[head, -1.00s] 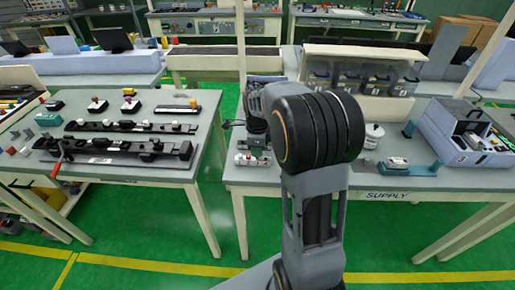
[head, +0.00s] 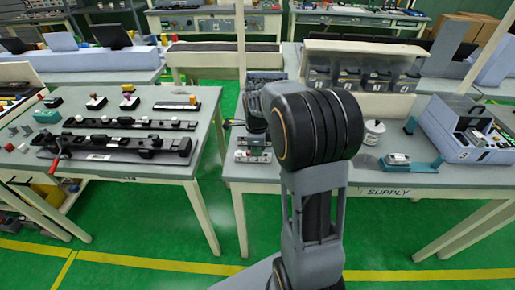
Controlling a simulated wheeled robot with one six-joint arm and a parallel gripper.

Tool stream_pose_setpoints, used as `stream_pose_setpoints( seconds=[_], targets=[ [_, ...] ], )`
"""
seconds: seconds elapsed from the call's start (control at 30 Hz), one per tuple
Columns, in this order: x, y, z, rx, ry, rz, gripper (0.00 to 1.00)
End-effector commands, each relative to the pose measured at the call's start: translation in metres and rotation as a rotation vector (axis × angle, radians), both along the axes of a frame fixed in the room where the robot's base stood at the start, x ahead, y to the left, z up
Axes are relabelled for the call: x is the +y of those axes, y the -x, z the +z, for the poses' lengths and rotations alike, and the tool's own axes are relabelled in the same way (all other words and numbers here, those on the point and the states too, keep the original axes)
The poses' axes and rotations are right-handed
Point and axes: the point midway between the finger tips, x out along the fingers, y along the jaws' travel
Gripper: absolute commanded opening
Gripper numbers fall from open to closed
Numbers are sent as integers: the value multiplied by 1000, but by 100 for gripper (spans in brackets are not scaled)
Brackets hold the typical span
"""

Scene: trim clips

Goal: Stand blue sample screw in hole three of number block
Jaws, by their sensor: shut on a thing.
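My gripper (head: 256,141) is at the left end of the supply table, partly hidden behind my own dark arm joint. It is small in the head view and appears shut on a thin item just above the number block. The number block (head: 253,156) is a small pale block at the table's front left edge. Its holes and numbers are too small to read. The blue sample screw cannot be made out clearly, and I cannot tell whether its tip touches the block.
The supply table (head: 330,178) also bears a white round tub (head: 374,132), a teal stand with a pale part (head: 397,161) and a blue-grey case (head: 462,130). Several bins stand behind. A left table (head: 190,160) holds dark rails, across a green floor gap.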

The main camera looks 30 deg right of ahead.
Motion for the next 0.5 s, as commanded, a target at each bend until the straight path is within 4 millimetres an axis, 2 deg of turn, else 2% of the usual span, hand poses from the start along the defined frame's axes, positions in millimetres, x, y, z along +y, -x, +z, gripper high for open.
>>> stream_pose_setpoints(
  seconds=[0.2, 0.23, 0.5],
  targets=[
    [0, 0, 0, 0, 0, 0, 0],
    [0, 0, 0, 0, 0, 0, 17],
    [0, 0, 0, 0, 0, 0, 43]
  ],
)
